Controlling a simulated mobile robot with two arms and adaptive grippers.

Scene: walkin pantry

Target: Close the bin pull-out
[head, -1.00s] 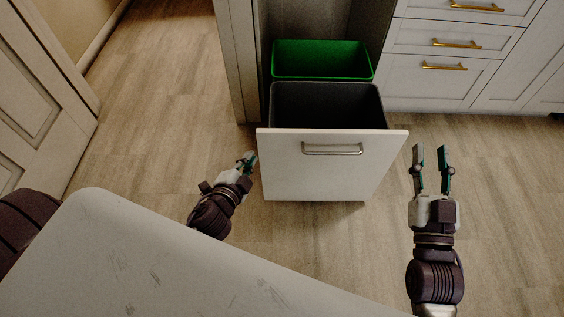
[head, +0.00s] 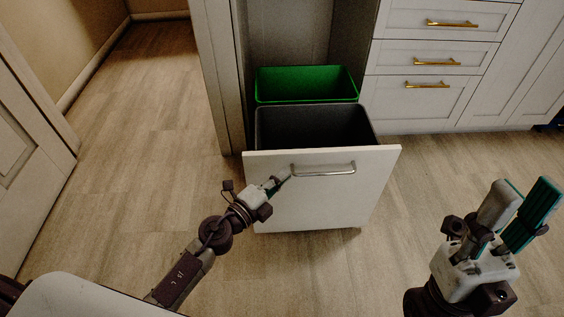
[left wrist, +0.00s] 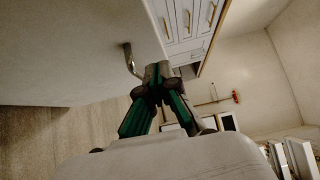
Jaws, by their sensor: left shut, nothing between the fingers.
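The bin pull-out stands open, its white front panel (head: 325,205) well out from the cabinet. A silver bar handle (head: 324,170) runs along the upper part of the panel. Behind the panel are a dark grey bin (head: 310,124) and a green bin (head: 305,84). My left gripper (head: 283,178) is shut and empty at the panel, close to the left end of the handle; whether it touches is unclear. In the left wrist view its fingers (left wrist: 158,72) meet beside the handle (left wrist: 130,60). My right gripper (head: 519,213) is open and empty, right of the panel.
White drawers (head: 440,60) with brass handles stand right of the pull-out. A white panelled door (head: 30,175) is at the left. The wooden floor (head: 140,150) is clear on the left and around the pull-out's front.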

